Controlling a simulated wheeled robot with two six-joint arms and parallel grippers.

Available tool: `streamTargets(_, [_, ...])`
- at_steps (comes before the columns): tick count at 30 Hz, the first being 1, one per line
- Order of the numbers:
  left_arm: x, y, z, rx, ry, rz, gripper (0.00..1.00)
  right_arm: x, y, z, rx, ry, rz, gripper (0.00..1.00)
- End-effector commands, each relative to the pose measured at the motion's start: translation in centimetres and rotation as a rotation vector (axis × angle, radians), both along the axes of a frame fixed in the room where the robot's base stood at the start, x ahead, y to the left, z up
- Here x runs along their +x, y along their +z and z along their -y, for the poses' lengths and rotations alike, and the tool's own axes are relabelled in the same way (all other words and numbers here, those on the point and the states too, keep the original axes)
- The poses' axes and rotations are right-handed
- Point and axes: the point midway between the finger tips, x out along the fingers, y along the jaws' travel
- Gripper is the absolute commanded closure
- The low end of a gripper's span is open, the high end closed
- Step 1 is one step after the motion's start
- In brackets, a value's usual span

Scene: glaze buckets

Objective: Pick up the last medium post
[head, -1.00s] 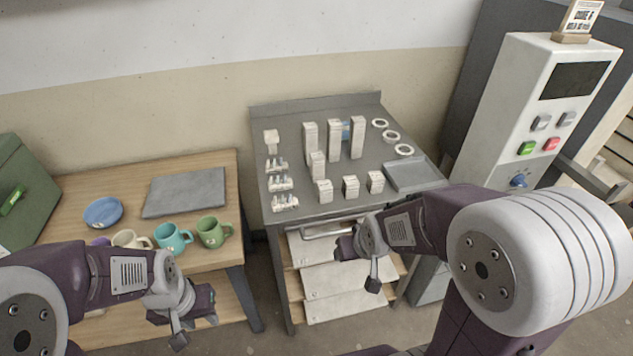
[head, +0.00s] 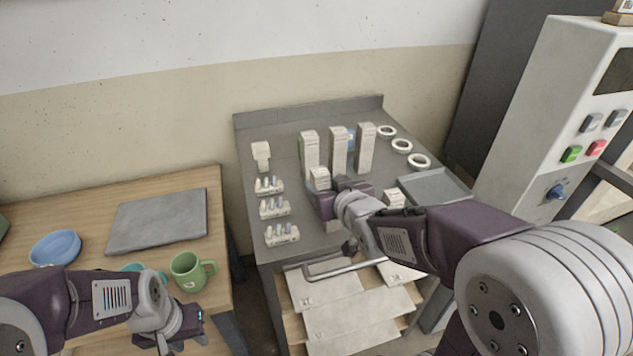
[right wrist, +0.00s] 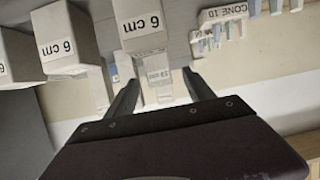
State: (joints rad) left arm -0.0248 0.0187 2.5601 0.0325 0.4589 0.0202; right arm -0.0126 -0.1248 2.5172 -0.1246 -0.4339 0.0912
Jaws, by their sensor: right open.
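The medium post (head: 320,177) is a pale block standing in front of the tall posts on the grey table; its lower part is hidden by my right gripper (head: 327,200). In the right wrist view, my open right gripper (right wrist: 160,84) has the medium post (right wrist: 157,70) showing between its fingers, with no grip on it; its label is too small to read.
Three tall posts (head: 338,148) stand close behind the medium post. A short post (head: 395,198) and a grey tray (head: 435,187) are to the right, white rings (head: 401,146) at the back right, cone packs (head: 273,209) at the left. A green mug (head: 190,271) is near my left gripper.

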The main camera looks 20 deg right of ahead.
Motion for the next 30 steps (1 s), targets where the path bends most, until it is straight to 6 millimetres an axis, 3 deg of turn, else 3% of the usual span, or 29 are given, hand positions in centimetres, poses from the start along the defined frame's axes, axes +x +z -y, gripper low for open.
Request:
streamTargets(4, [0.0, -0.4, 0.0, 0.000, 0.000, 0.000, 0.64, 2.2, -1.2, -0.1, 0.001, 0.000, -0.004, 0.38])
streamTargets(11, [0.0, -0.4, 0.0, 0.000, 0.000, 0.000, 0.64, 3.4, -1.6, -0.2, 0.001, 0.000, -0.002, 0.38])
streamTargets(18, [0.0, -0.6, 0.0, 0.000, 0.000, 0.000, 0.64, 7.2, -3.2, -0.3, 0.000, 0.000, -0.004, 0.38])
streamTargets(26, [0.0, -0.6, 0.0, 0.000, 0.000, 0.000, 0.64, 7.7, -3.3, -0.4, 0.000, 0.000, -0.002, 0.38])
streamTargets(30, [0.0, -0.6, 0.0, 0.000, 0.000, 0.000, 0.64, 7.7, -3.3, -0.4, 0.000, 0.000, -0.002, 0.72])
